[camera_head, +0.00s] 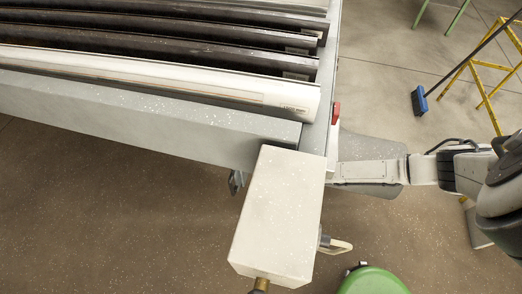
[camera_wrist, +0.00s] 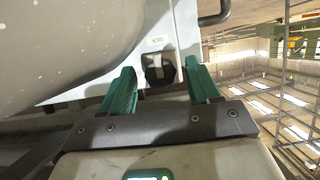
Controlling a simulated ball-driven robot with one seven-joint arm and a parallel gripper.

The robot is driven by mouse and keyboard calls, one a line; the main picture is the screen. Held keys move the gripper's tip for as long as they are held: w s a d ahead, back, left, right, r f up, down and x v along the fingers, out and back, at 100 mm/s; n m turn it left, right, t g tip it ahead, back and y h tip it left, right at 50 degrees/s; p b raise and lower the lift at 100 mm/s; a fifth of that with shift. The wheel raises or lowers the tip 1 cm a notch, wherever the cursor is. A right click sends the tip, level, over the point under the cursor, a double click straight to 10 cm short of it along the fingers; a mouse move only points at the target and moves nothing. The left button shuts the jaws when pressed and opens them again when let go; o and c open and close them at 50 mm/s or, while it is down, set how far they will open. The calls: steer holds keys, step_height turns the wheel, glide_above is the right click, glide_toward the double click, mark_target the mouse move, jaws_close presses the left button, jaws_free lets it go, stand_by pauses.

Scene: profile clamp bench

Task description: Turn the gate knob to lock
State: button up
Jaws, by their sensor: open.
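In the wrist view, the knob (camera_wrist: 153,70) is a dark, blocky piece with a lighter upright bar at its middle. It sits on a pale panel (camera_wrist: 158,28) under a small printed label too blurred to read surely. My gripper (camera_wrist: 160,66) is open, its two green fingers pointing at the panel. The knob shows between the fingertips, with a visible gap on either side. I cannot tell how deep the fingers reach beside it. In the head view my arm comes in from the right edge; the knob and fingertips cannot be made out there.
A large grey curved body (camera_wrist: 60,45) fills the wrist view's upper left, close to the left finger. A dark bar handle (camera_wrist: 215,12) is at the top. In the head view, a white box (camera_head: 280,215) stands at the bench (camera_head: 150,120) corner. A yellow stand (camera_head: 490,85) is far right.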

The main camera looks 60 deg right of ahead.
steer(key=v, duration=1)
steer(key=shift+s+d, duration=0.15)
steer(key=shift+s, duration=0.15)
steer(key=shift+r, duration=0.1)
